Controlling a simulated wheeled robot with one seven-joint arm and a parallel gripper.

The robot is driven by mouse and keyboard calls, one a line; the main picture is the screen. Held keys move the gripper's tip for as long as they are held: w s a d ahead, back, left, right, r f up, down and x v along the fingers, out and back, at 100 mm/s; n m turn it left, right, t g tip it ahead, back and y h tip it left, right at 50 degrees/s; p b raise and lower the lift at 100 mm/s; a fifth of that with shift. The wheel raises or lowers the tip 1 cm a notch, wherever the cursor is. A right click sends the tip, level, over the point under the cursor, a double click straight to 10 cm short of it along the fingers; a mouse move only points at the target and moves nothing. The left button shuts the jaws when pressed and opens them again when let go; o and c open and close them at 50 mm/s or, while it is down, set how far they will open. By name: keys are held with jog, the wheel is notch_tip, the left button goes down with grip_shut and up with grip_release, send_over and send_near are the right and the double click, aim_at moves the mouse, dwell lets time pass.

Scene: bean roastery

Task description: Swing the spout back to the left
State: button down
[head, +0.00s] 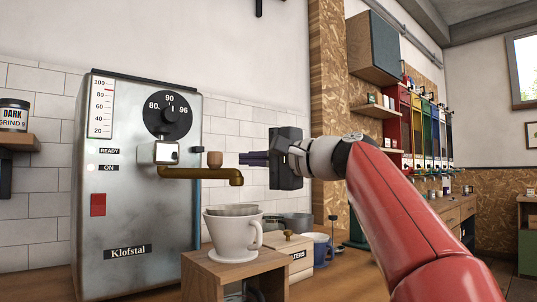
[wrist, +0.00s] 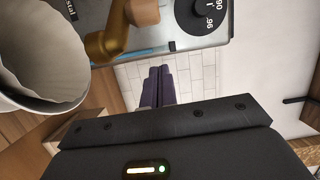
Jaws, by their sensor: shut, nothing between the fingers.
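The brass spout (head: 205,173) sticks out to the right from the steel Klofstal boiler (head: 140,225), with a wooden knob (head: 215,159) on top near its bent end. In the wrist view the spout (wrist: 108,42) and its knob (wrist: 143,12) show at the top, left of my fingers. I see a gap between fingers and spout in the head view.
A white dripper cup (head: 232,236) stands on a wooden stand (head: 236,268) below the spout's end. A shelf with a jar (head: 14,115) is at far left.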

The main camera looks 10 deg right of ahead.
jog(key=a, duration=0.1)
jog(key=s+a, duration=0.1)
jog(key=a, duration=0.2)
jog(key=shift+s+b, duration=0.3)
jog(key=shift+s, duration=0.05)
jog(key=shift+s, duration=0.15)
